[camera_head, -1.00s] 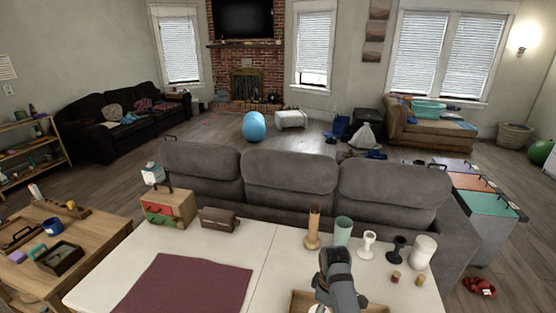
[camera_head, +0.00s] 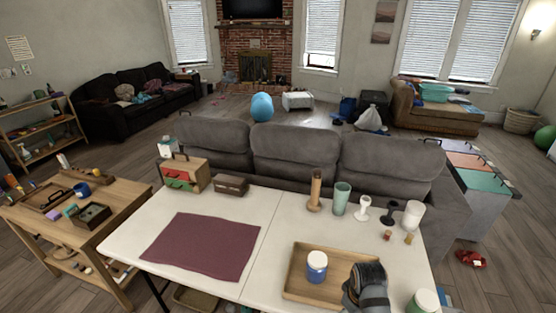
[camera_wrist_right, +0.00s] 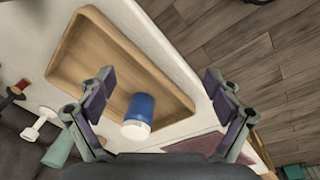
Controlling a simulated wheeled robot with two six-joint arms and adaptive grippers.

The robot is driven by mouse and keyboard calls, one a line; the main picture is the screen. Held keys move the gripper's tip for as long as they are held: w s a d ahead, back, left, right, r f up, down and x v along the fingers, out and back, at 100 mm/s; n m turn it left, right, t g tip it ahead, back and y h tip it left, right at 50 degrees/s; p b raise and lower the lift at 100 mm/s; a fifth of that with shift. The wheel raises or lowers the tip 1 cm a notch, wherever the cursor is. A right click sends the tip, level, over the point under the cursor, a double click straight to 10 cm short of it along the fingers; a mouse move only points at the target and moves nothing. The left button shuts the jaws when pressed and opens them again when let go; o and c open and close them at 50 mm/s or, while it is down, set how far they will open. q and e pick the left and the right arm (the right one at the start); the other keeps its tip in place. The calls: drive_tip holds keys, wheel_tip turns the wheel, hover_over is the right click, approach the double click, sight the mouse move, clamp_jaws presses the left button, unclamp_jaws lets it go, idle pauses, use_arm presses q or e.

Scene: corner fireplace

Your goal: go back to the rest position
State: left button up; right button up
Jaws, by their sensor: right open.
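My right gripper (camera_wrist_right: 158,82) is open in the right wrist view, with its two fingers spread wide and nothing between the fingertips. In the head view only a dark part of my right arm shows, low over the tray's right end; its fingers cannot be made out there. A blue jar with a white lid (camera_head: 317,262) stands in the wooden tray (camera_head: 293,282) on the white table. The jar also shows in the right wrist view (camera_wrist_right: 140,106), beyond the gripper and apart from the fingers. My left gripper is not in view.
The white table (camera_head: 262,270) carries a maroon mat (camera_head: 205,245), a toolbox (camera_head: 185,172), a brown box (camera_head: 231,185) and several cups and candle holders at the back right. A grey sofa (camera_head: 295,150) stands behind.

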drive_tip(key=s+d+r+m+t, duration=0.1)
drive_tip(key=s+d+r+m, duration=0.15)
drive_tip(key=s, duration=0.45)
drive_tip(key=s+d+r+m+t, duration=0.1)
drive_tip(key=s+r+m+t, duration=0.1)
drive_tip(key=s+r+m, duration=0.3)
wheel_tip(320, 180, down, 27)
drive_tip(key=s+d+n+g+b, duration=0.2)
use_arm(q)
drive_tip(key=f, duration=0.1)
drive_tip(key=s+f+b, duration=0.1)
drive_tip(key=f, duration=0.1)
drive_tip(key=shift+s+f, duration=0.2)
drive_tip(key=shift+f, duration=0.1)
use_arm(e)
drive_tip(key=s+d+f+g, duration=0.1)
drive_tip(key=s+f, duration=1.9)
drive_tip(key=shift+d+f+m, duration=0.35)
